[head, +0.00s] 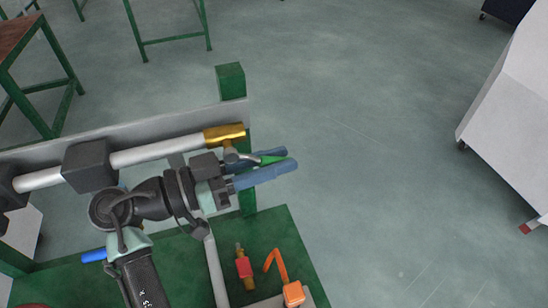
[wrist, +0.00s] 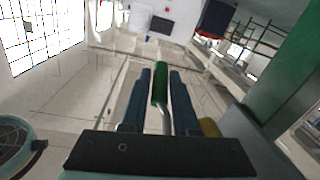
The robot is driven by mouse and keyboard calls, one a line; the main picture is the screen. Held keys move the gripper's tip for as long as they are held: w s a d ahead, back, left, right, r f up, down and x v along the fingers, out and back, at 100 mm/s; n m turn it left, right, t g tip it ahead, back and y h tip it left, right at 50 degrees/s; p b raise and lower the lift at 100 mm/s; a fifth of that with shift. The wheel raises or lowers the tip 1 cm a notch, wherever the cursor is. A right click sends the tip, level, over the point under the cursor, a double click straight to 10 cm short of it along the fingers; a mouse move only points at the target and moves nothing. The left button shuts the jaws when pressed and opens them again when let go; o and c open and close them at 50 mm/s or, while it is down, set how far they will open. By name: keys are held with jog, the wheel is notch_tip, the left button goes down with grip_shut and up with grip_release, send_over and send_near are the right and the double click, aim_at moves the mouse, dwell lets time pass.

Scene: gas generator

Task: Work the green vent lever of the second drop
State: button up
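The green vent lever (wrist: 160,82) stands between the two blue fingers of my gripper (wrist: 160,85) in the wrist view, on a bent silver stem. A narrow gap seems to show on each side of it, so the fingers look open around it and not clamped. In the head view my gripper (head: 278,162) reaches right, past the end of the pipe, and the green lever (head: 271,160) shows partly between the fingers. The brass fitting (head: 224,134) at the pipe's end is just behind the gripper. The lever's base is mostly hidden by the gripper.
A green post (head: 230,83) rises behind the pipe (head: 158,152). Below lie a green bench top (head: 285,235), a red-handled brass valve (head: 243,266) and an orange lever (head: 275,262). A blue handle (head: 94,255) is at lower left.

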jog(key=shift+o, duration=1.4)
jog(key=shift+a, duration=0.1)
jog(key=v, duration=0.7)
jog(key=shift+s+a, duration=0.1)
jog(key=shift+a, duration=0.05)
